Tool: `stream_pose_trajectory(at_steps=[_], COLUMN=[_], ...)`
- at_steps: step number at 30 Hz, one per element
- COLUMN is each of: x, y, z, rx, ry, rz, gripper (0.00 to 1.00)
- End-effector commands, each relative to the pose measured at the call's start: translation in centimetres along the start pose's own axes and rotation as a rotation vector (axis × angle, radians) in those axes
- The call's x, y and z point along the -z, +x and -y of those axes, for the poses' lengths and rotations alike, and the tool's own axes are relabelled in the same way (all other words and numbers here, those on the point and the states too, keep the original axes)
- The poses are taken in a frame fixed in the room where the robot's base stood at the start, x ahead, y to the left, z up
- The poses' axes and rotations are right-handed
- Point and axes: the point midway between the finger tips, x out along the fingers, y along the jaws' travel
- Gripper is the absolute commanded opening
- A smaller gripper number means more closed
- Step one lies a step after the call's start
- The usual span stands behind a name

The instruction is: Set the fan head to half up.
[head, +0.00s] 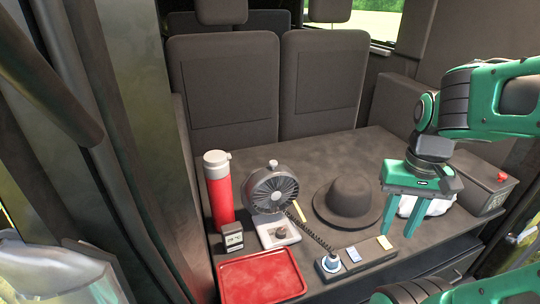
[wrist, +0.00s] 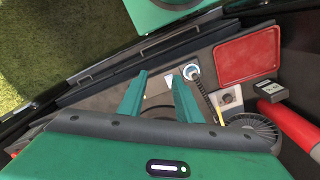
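The fan has a dark round caged head (head: 271,190) on a white base (head: 278,234) with a dark knob; it stands left of centre on the deck. The head faces forward; I cannot tell its exact tilt. A coiled black cord runs from it to a control strip (head: 366,258) with a blue-white round knob (head: 331,262). The fan head (wrist: 252,127) and the knob (wrist: 191,72) also show in the wrist view. My gripper (head: 396,236) is open and empty, above the strip's right end and well right of the fan. Its fingers (wrist: 159,77) are spread in the wrist view.
A red bottle (head: 219,195) and a small dark meter box (head: 232,237) stand left of the fan. A red tray (head: 260,277) lies in front. A dark hat (head: 348,203) is between fan and gripper. A white object (head: 428,206) is behind my fingers; a grey box (head: 485,188) is at right.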

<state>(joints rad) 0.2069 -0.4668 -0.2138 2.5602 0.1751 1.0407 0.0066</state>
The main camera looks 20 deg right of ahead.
Motion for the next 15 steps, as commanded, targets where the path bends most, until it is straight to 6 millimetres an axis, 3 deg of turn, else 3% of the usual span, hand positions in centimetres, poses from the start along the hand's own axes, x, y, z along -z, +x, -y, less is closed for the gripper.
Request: stream_pose_trajectory(at_steps=[1,2,4,7,11,15], x=[0.0,0.0,-0.6,0.5,4.9,10.3], y=[0.0,0.0,-0.6,-1.7,-4.3,-7.6], z=[0.0,0.0,-0.4,0.1,2.3,8.2], rx=[0.0,0.0,0.003,-0.014,-0.06,-0.095], ry=[0.0,0.0,0.001,0.015,0.052,0.099], rz=[0.0,0.0,-0.01,-0.019,-0.033,-0.055], gripper=[0.31,0.38,0.38,0.38,0.38,0.38])
